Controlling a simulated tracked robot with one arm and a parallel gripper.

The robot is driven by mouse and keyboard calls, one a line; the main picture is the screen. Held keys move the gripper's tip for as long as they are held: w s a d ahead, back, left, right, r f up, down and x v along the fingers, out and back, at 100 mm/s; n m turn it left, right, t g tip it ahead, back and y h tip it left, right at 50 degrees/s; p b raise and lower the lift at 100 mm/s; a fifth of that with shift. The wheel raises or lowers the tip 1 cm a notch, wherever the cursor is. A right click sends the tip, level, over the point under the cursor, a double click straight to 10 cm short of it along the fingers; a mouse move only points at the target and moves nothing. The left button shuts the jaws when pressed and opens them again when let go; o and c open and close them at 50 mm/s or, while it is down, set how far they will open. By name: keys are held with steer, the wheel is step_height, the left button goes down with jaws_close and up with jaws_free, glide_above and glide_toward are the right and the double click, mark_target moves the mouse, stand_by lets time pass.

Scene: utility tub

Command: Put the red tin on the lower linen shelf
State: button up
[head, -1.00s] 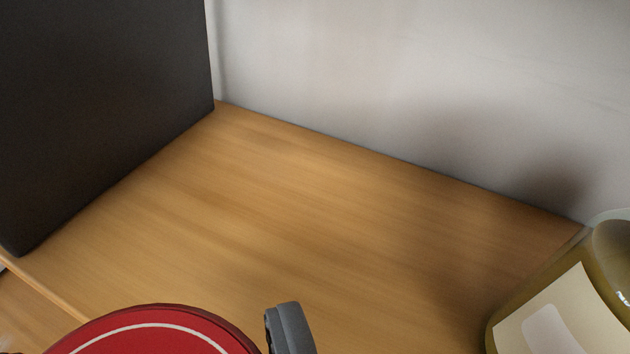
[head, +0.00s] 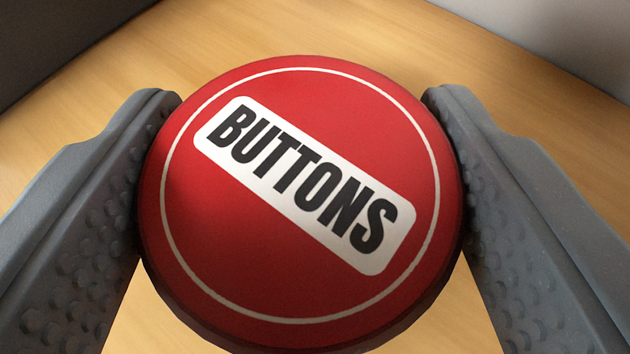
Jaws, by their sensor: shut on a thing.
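The red tin (head: 300,270) is round, with a white ring and a white label reading BUTTONS on its lid. It fills the middle of the head view. My gripper (head: 302,180) is shut on it, one grey finger against each side. Pale wood shelf board (head: 400,45) shows behind and below the tin. I cannot tell whether the tin's underside touches the wood, because its base is hidden.
A dark upright panel (head: 50,40) stands at the upper left. A pale grey wall (head: 570,35) rises at the upper right. The wood between them is bare.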

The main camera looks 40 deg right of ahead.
steer(key=shift+f, duration=0.7)
steer(key=o, duration=1.1)
steer(key=shift+f, duration=0.1)
steer(key=shift+c, duration=0.2)
steer(key=shift+s+a+r, duration=0.2)
steer(key=shift+s+r, duration=0.1)
steer(key=b+v, duration=0.3)
steer(key=v, duration=0.8)
steer(key=shift+a, duration=0.15)
